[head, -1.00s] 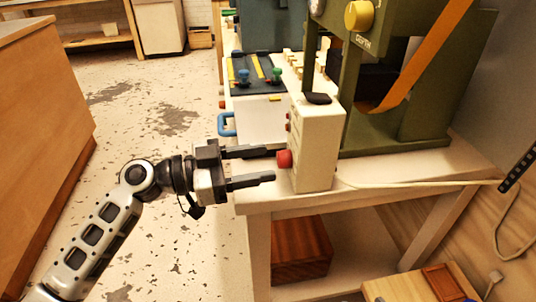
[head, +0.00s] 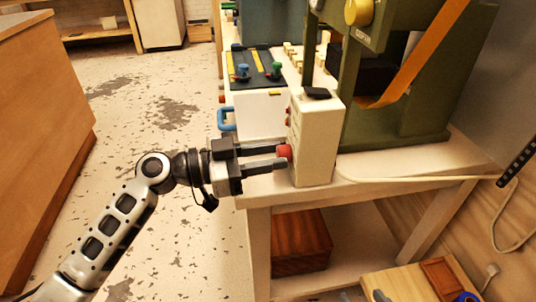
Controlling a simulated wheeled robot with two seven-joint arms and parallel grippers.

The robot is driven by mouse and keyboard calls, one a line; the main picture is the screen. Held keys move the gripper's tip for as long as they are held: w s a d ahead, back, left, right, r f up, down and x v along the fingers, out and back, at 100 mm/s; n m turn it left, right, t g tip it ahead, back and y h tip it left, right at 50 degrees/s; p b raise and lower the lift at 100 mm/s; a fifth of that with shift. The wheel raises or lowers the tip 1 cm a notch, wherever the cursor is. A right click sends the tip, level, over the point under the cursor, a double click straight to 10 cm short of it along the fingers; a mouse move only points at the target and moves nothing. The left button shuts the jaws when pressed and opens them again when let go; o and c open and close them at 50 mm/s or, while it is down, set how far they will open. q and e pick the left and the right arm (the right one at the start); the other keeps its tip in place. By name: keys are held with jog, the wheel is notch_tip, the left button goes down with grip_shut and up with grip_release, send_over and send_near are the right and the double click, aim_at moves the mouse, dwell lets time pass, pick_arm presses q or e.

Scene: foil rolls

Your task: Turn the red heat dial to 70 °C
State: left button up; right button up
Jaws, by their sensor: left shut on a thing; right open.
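The red heat dial (head: 285,152) sticks out of the left face of a cream control box (head: 317,145) that stands upright on the bench corner. My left gripper (head: 281,156) comes in from the left, level with the dial. Its two dark fingers are shut on the dial, one on the far side and one on the near side. The dial's scale and its present setting cannot be read from here. My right gripper is not in view.
A green machine (head: 410,110) with a yellow knob (head: 359,12) and an orange strap stands right behind the box. A black panel (head: 257,66) with small levers and a blue handle (head: 226,120) are beyond it. A pale cable runs right along the bench. The floor at left is clear.

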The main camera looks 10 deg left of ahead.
pick_arm(q)
jog(key=n, duration=0.2)
jog(key=shift+n, duration=0.4)
jog(key=n, duration=0.3)
jog(key=shift+r, duration=0.1)
jog(key=shift+n, duration=0.3)
jog(key=shift+g, duration=0.3)
jog(key=o, duration=1)
jog(key=shift+a, duration=0.1)
